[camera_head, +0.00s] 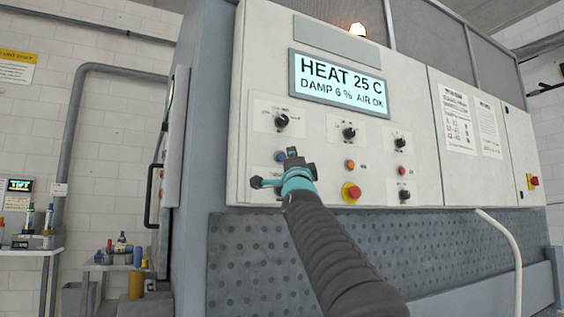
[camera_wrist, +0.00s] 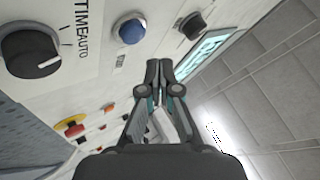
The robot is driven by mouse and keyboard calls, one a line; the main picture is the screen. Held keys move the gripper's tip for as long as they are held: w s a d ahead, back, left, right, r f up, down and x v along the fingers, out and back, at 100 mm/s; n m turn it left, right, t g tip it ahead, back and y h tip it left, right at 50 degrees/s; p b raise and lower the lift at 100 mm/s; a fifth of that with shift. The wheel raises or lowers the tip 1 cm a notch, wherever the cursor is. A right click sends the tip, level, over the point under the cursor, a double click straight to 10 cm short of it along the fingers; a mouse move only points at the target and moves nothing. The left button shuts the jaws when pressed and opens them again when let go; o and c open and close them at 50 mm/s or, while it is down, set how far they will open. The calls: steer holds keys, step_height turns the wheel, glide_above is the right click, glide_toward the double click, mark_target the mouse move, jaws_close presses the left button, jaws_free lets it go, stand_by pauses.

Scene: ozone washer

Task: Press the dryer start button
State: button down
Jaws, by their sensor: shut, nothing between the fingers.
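The control panel (camera_head: 320,200) carries a blue button (camera_head: 281,157), an orange button (camera_head: 350,165) and a small red button (camera_head: 402,170) in one row. I cannot read which is labelled dryer start. My gripper (camera_head: 292,154) is in front of the panel's left column, its tips just right of the blue button in the picture. In the wrist view my gripper (camera_wrist: 164,66) is shut and empty, with the blue button (camera_wrist: 131,30) up and left of the fingertips. The tips appear apart from the button; the exact gap cannot be told.
Black knobs (camera_head: 349,132) sit above the buttons. A red emergency stop (camera_head: 352,192) on yellow is right of my gripper. A large TIME/AUTO knob (camera_wrist: 30,52) shows close in the wrist view. The lit display (camera_head: 339,84) reads HEAT 25 C. A pale hose (camera_head: 510,245) hangs at right.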

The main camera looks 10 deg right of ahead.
steer(key=s+b, duration=0.1)
steer(key=s+d, duration=0.1)
steer(key=s, duration=0.1)
steer(key=shift+b, duration=0.35)
stand_by(0.6)
steer(key=s+a+f+n+g+y, duration=0.1)
steer(key=s+f+n+g, duration=0.3)
steer(key=f, duration=0.6)
steer(key=s+a+f+n+g+y, duration=0.1)
steer(key=s+f+n+g, duration=0.25)
steer(key=f, duration=0.75)
steer(key=s+a+f+n+g+y, duration=0.1)
steer(key=s+f+n+g+y, duration=0.25)
steer(key=f, duration=0.65)
steer(key=s+d+f+n+g+h, duration=0.1)
steer(key=s+f+g, duration=0.3)
steer(key=s+f, duration=0.9)
steer(key=s+d+f+n+g+h, duration=0.1)
steer(key=s+f+n+g, duration=0.3)
steer(key=s+f, duration=1)
step_height(320, 180, down, 7)
steer(key=shift+s+d+r+n+g+h+p, duration=0.15)
steer(key=shift+s+n+g+h+p, duration=0.15)
steer(key=shift+g+h, duration=0.45)
